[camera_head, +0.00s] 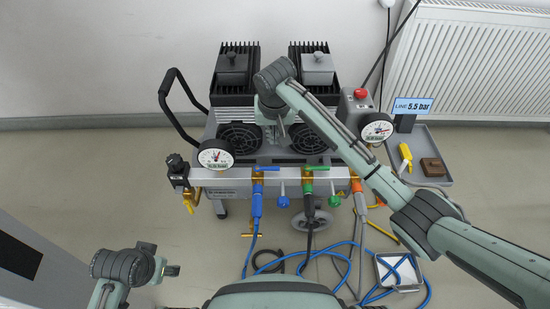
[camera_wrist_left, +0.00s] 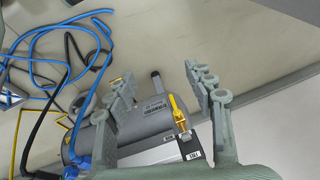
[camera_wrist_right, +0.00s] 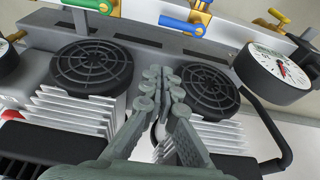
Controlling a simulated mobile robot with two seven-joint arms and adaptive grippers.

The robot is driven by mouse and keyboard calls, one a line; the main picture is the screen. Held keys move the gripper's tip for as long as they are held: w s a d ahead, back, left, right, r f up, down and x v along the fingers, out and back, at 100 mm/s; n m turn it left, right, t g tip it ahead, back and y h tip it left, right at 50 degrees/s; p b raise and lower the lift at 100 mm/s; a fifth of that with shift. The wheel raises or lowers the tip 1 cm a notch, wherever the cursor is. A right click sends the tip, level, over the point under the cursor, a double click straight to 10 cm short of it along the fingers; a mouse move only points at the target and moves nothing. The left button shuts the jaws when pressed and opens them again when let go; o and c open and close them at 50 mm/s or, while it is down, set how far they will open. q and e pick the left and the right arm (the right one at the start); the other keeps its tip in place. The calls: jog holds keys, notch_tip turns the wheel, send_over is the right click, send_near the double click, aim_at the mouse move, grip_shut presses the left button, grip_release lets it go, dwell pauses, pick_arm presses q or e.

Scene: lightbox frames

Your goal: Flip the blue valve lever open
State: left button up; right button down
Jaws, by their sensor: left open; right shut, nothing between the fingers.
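The blue valve lever (camera_head: 266,168) sits on a brass valve on the pale manifold rail, above a blue hose connector. It lies roughly along the rail, crosswise to the hose. In the right wrist view the blue lever (camera_wrist_right: 181,25) is at the top, beyond the fingertips. My right gripper (camera_head: 283,130) is over the compressor between its two fans, behind the rail and apart from the lever. In its wrist view the right gripper (camera_wrist_right: 163,78) is shut and empty. My left gripper (camera_head: 173,270) is at lower left, in front of the machine; its fingers (camera_wrist_left: 160,85) are spread and empty.
A green lever (camera_head: 316,168) sits just right of the blue one. Gauges (camera_head: 215,155) (camera_head: 376,129) flank the rail. Blue hoses (camera_head: 340,250) and a small metal tray (camera_head: 400,287) lie on the floor. A grey tray (camera_head: 432,147) stands at right. Floor at left is clear.

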aim_at(267, 169)
pick_arm(q)
jog(key=shift+s+a, duration=0.1)
jog(key=shift+s, duration=0.05)
pick_arm(e)
jog(key=shift+f, duration=0.1)
jog(key=b+x, duration=0.2)
jog(key=x, duration=0.8)
jog(key=shift+s+r+p, duration=0.2)
jog(key=shift+s, duration=0.45)
jog(key=shift+s+r+p, duration=0.15)
jog(key=shift+s+r, duration=0.05)
jog(key=shift+s, duration=0.45)
jog(key=shift+s+r+p, duration=0.2)
jog(key=shift+s+r, duration=0.05)
jog(key=shift+s, duration=0.4)
pick_arm(q)
jog(key=shift+v, duration=1.05)
jog(key=shift+a, duration=0.15)
